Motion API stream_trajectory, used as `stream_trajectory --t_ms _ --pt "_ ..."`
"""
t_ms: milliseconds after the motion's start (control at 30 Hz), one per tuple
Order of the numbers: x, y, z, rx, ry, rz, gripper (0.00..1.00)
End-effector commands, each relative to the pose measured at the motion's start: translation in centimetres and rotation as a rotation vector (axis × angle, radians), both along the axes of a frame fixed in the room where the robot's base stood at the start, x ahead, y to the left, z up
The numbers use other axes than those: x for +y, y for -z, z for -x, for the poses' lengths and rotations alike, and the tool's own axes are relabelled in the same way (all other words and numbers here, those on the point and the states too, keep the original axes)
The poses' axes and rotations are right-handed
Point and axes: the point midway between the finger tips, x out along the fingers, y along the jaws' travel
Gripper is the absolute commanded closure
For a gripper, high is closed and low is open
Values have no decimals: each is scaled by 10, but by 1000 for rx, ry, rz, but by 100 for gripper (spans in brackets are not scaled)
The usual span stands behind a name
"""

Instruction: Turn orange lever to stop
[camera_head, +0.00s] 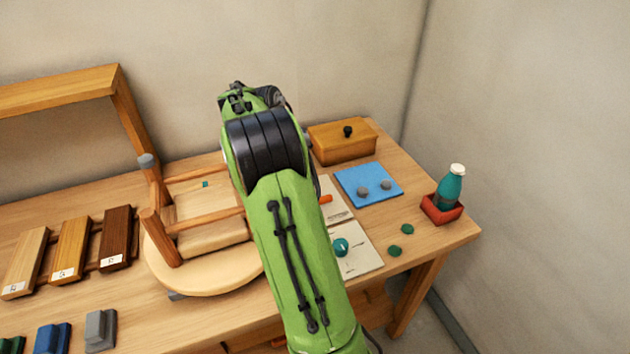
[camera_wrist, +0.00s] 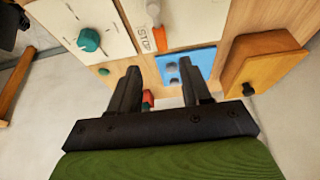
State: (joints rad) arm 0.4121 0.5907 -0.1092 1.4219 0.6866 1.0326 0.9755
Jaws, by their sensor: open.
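The orange lever (camera_wrist: 160,40) shows in the wrist view at the lower end of a white panel (camera_wrist: 125,38), just right of the printed word STOP. A pale round part (camera_wrist: 152,12) sits above it. In the head view a small orange piece of the lever (camera_head: 325,199) shows at the right edge of my arm, which hides much of the panel. My gripper (camera_wrist: 159,66) is open and empty, its two fingers apart. In the wrist picture the lever lies above the gap between the fingertips; I cannot tell the distance. In the head view the fingers are hidden.
A panel with a teal knob (camera_head: 341,246) is beside the lever. A blue mat (camera_head: 360,199), a wooden box (camera_head: 340,149) and a teal bottle (camera_head: 452,188) in a red holder (camera_head: 441,214) are to the right. A wooden stool frame (camera_head: 190,238) stands left of my arm.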

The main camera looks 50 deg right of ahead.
Motion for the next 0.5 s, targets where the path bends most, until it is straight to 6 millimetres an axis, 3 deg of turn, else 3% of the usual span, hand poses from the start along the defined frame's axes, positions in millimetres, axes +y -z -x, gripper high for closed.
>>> stream_trajectory --t_ms 33,200,500 --pt "5 -17 -4 -2 -3 2 52" --pt "14 -41 -8 0 -1 1 52" --pt "15 -44 -9 1 0 0 52"
